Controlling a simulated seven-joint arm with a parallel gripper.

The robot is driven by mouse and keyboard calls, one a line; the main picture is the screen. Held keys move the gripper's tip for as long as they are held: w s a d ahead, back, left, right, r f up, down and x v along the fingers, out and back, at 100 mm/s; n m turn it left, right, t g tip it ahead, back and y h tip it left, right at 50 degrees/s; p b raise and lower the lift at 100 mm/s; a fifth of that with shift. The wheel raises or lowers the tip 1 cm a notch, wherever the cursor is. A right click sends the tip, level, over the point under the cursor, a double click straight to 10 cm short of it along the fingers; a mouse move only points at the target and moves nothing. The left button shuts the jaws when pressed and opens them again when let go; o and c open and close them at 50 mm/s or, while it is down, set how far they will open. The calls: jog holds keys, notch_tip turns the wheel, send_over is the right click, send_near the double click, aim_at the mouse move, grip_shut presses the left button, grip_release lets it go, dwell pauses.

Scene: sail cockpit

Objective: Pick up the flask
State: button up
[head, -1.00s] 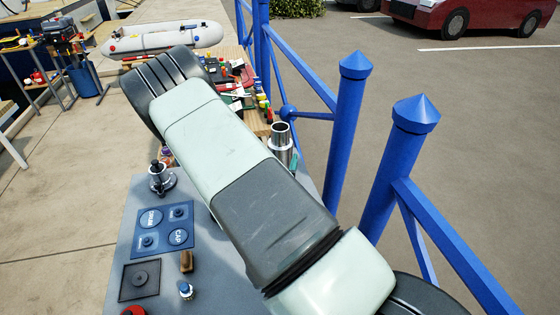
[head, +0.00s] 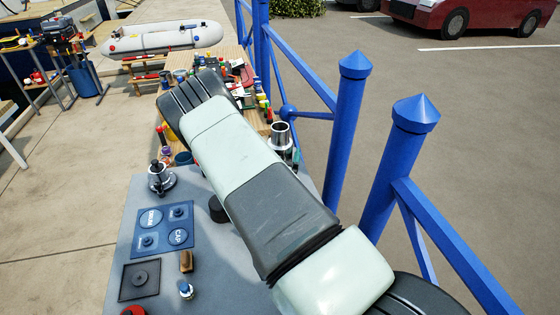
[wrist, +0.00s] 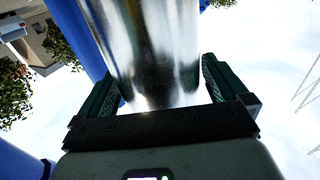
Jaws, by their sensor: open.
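The flask (head: 280,134) is a shiny silver metal cylinder, standing at the far right of the grey table beside the blue railing. Its lower part is hidden behind my arm in the head view. In the wrist view the flask (wrist: 158,35) fills the middle, between the two green-lined fingers of my gripper (wrist: 160,85). The fingers are open, one on each side of it. I cannot tell whether either finger touches it. In the head view my gripper is mostly hidden by my arm.
Blue railing posts (head: 347,120) stand close on the right. A cluttered wooden bench lies behind.

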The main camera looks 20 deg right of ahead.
jog(key=c, duration=1.1)
jog(key=shift+c, duration=0.7)
jog(key=shift+r, duration=0.15)
